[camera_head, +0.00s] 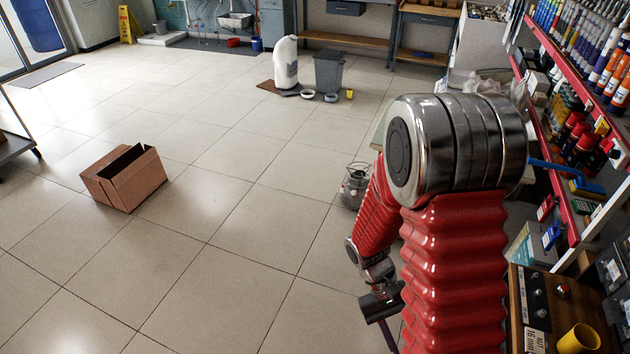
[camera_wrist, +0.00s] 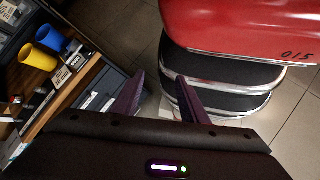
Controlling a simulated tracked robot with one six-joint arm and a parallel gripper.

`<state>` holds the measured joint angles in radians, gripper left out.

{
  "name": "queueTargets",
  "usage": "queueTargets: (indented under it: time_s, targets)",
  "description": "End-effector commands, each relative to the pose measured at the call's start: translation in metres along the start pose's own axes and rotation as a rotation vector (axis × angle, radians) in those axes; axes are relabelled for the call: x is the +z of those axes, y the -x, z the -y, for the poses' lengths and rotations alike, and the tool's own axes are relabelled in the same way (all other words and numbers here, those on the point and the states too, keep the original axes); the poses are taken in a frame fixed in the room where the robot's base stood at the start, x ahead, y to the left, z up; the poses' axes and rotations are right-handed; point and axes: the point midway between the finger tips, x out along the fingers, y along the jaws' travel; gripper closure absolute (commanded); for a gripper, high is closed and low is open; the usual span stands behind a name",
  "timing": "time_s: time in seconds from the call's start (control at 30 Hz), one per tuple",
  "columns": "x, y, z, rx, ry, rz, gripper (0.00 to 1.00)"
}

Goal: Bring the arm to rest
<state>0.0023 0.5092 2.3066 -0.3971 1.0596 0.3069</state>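My arm, in red bellows and metal joints, folds down along the right of the head view. My gripper hangs low beside it, and one dark purple finger (camera_head: 388,335) shows near the bottom edge. In the wrist view the two purple fingers of my gripper (camera_wrist: 161,76) stand apart with nothing between them, so it is open and empty. Beyond the fingertips is my own red body with its black track.
A wooden-topped bench with a yellow cup (camera_head: 578,340) is close on the right, below the stocked shelf (camera_head: 560,60). A metal canister (camera_head: 355,185) stands on the floor behind my arm. A cardboard box (camera_head: 124,178) lies left. The middle floor is clear.

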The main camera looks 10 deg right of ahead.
Motion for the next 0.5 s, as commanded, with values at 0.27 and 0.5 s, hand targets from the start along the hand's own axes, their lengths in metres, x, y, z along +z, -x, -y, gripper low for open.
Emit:
queueTargets:
  time_s: [0.27,0.5]
  targets:
    - [0.009,0.043,0.005,-0.096,0.013,-0.159,0.60]
    - [0.020,0.079,0.009,-0.165,0.019,-0.301,0.60]
